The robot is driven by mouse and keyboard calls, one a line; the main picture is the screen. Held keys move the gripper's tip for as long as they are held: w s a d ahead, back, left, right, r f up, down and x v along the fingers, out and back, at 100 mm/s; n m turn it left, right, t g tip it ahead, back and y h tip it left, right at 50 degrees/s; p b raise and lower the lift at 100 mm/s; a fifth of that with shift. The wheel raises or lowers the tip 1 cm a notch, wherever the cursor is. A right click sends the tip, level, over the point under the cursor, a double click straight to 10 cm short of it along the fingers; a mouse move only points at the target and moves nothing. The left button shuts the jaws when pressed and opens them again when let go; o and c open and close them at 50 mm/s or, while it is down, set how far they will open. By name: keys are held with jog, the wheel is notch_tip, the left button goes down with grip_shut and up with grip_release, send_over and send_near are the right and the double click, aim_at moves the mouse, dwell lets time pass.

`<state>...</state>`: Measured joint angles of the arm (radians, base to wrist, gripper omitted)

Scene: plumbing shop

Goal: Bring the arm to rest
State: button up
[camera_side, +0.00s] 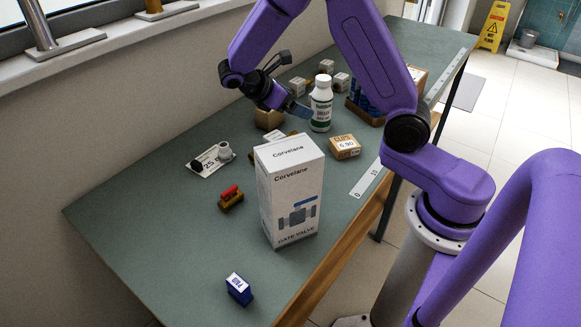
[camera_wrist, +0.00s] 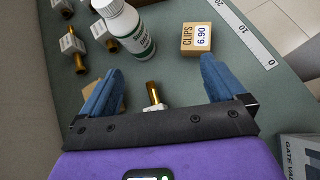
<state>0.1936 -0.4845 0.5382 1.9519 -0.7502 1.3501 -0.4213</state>
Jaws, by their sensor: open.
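My gripper (camera_side: 293,108) hangs low over the far half of the green workbench (camera_side: 140,215), left of a white bottle (camera_side: 321,104). In the wrist view its two blue fingers (camera_wrist: 158,70) stand wide apart with nothing held between them. A brass fitting with a white tag (camera_wrist: 153,95) shows below, between the fingers and partly hidden by the gripper body. The bottle also shows in the wrist view (camera_wrist: 126,24), beyond the fingers. I cannot tell the exact height of the fingertips above the bench.
A tall gate valve box (camera_side: 290,190) stands mid-bench. A clips box (camera_side: 344,146), a tagged card (camera_side: 211,161), a red-topped brass piece (camera_side: 230,198) and a small blue box (camera_side: 239,289) lie around it. Several tagged fittings (camera_wrist: 73,45) are beyond the gripper. The bench's near left is clear.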

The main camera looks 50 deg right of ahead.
jog(key=s+a+r+t+y, duration=0.1)
jog(key=s+a+y, duration=0.4)
jog(key=s, duration=0.8)
jog(key=s+a+r+t+y, duration=0.2)
jog(key=s+a+y, duration=0.3)
jog(key=s, duration=0.8)
jog(key=a, duration=0.2)
jog(key=shift+s+a+r+m+y, duration=0.15)
jog(key=shift+s+a+m+y, duration=0.15)
jog(key=shift+a, duration=0.1)
